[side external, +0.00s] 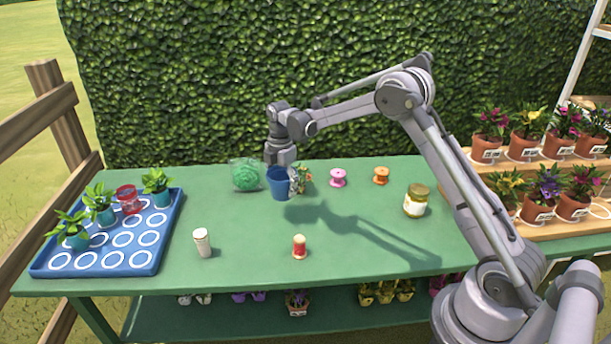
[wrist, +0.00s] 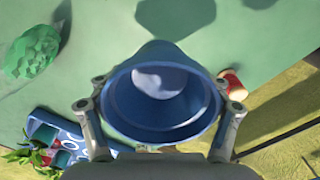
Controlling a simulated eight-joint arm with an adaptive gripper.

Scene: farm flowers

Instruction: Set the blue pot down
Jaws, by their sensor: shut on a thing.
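The blue pot (side external: 279,187) is near the back middle of the green table in the side view. My gripper (side external: 280,166) points down and is shut on it. In the wrist view the empty-looking pot (wrist: 160,130) sits between the two fingers of my gripper (wrist: 160,95), with its open rim toward the camera. A dark shadow lies on the table apart from the pot, so it appears held above the surface. The exact gap under it is hard to tell.
A green ball of netting or twine (side external: 246,174) is close left of the pot, and a small flowering plant (side external: 302,180) is close right. A pink spool (side external: 338,178), orange spool (side external: 381,175), jar (side external: 417,201), red spool (side external: 299,246), white shaker (side external: 202,242) and blue tray (side external: 98,261) stand around. The table centre is clear.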

